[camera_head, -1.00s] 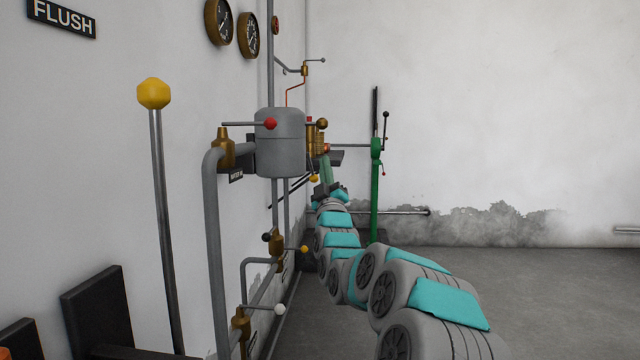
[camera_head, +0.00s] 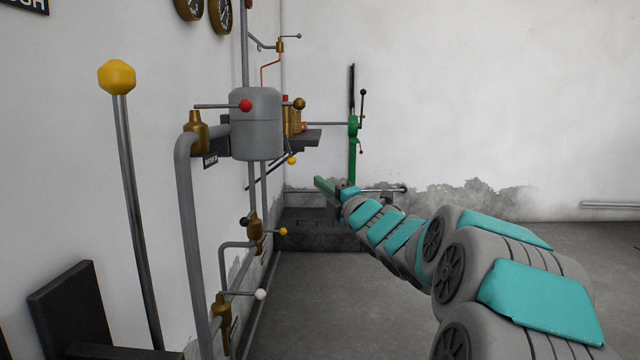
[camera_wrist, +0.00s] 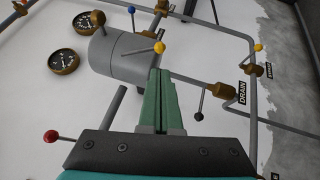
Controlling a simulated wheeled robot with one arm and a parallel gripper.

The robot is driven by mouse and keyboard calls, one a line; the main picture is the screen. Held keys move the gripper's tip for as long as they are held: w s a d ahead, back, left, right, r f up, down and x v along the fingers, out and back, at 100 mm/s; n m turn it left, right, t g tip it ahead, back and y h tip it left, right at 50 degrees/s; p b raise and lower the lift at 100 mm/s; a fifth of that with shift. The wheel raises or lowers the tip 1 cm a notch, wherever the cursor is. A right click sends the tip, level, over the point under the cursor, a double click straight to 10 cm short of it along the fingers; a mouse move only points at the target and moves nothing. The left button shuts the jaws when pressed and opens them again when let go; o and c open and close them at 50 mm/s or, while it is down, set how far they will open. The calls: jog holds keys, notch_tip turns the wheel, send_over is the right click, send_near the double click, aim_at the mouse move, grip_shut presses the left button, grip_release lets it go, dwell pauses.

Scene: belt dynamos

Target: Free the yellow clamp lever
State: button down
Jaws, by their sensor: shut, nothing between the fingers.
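Several yellow-knobbed levers are in view, and I cannot tell for sure which is the clamp lever. In the head view, a small yellow knob (camera_head: 291,160) hangs below the dark shelf (camera_head: 305,139) beside the grey tank. A tall lever with a large yellow knob (camera_head: 117,77) stands at the left. Another small yellow knob (camera_head: 283,231) is on a lower brass valve. My gripper (camera_head: 320,183) is shut and empty, below and right of the knob under the shelf, apart from it in the picture. In the wrist view, its green fingers (camera_wrist: 158,98) are together; a yellow knob (camera_wrist: 159,47) shows beyond their tips.
The grey tank (camera_head: 257,125) carries a red-knobbed lever (camera_head: 246,105). Grey pipes (camera_head: 190,230) with brass valves run along the left wall. A green post (camera_head: 353,150) with black-knobbed levers stands behind. Open floor (camera_head: 330,320) lies below my arm.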

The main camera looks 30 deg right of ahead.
aim_at(294, 163)
jog(key=x, duration=1.1)
jog(key=shift+w+p, duration=0.25)
jog(key=shift+p, duration=0.1)
jog(key=shift+d, duration=0.15)
